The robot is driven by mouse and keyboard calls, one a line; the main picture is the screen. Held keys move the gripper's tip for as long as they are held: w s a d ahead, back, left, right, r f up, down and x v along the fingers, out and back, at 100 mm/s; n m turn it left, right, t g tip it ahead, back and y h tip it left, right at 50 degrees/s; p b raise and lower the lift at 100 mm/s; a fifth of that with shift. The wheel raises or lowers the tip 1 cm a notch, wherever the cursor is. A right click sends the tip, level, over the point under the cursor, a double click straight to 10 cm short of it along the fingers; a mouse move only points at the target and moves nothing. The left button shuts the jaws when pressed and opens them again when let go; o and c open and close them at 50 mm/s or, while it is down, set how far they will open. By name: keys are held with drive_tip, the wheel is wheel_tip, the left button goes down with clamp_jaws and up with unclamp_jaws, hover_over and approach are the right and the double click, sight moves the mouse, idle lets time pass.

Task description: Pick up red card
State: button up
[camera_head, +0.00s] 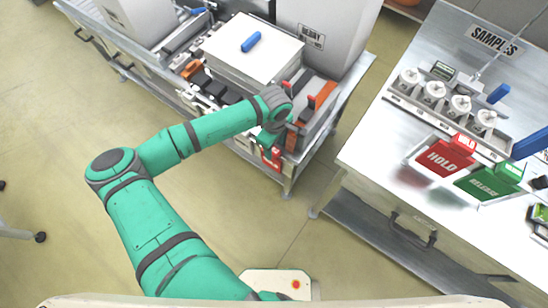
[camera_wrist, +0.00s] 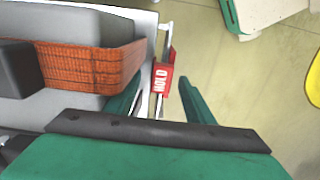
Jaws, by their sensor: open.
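A small red card lettered HOLD (camera_wrist: 163,78) hangs at the outer side edge of the machine, and it also shows in the head view (camera_head: 271,157) at the machine's near right corner. My gripper (camera_wrist: 158,98) is open, with one green finger on each side of the card's line in the wrist view. I cannot tell whether either finger touches it. In the head view my gripper (camera_head: 272,138) is just above the card and partly covers that corner. A larger red HOLD card (camera_head: 445,157) stands on the samples bench at the right.
A green RELEASE card (camera_head: 490,181) stands beside the larger red one. The machine (camera_head: 288,172) has an orange strap (camera_wrist: 92,66) and grey housing close to my left finger. The samples bench (camera_head: 375,150) stands right of a floor gap. Open floor (camera_head: 90,230) lies left.

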drive_tip(key=shift+a+f, duration=0.35)
drive_tip(key=shift+f, duration=0.25)
drive_tip(key=shift+s+d, duration=0.1)
drive_tip(key=shift+d, duration=0.05)
clamp_jaws()
drive_tip(key=shift+r, duration=0.1)
